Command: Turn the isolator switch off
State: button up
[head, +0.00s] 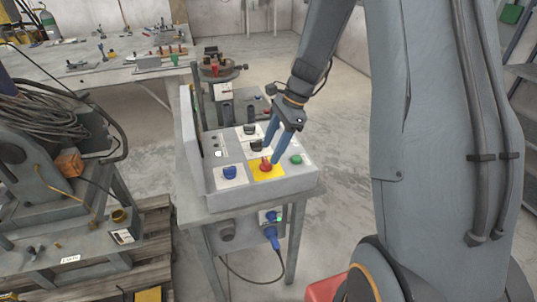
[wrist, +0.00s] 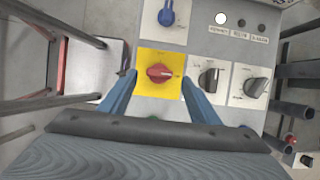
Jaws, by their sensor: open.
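The red knob (head: 265,164) on a yellow plate (head: 277,174) sits at the front of the grey control panel (head: 222,160); I take it as the isolator switch. In the wrist view the red knob (wrist: 159,73) is near the centre, its grip bar lying roughly across the picture, on the yellow plate (wrist: 160,57). My gripper (head: 270,152) points down over the knob. In the wrist view my gripper (wrist: 160,75) is open, one blue finger on each side of the knob, with gaps. I cannot tell how far the tips are above the plate.
A blue knob (wrist: 166,14) and black knobs (wrist: 208,79) neighbour the yellow plate. A green button (head: 296,159) sits close on its right. A blue plug (head: 271,236) hangs below the panel. A workbench (head: 110,72) stands behind, a cable-draped machine (head: 45,150) at left.

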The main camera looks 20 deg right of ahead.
aim_at(266, 160)
jog(key=shift+p+x, duration=0.35)
jog(key=shift+x, duration=1.55)
jog(key=c, duration=1.1)
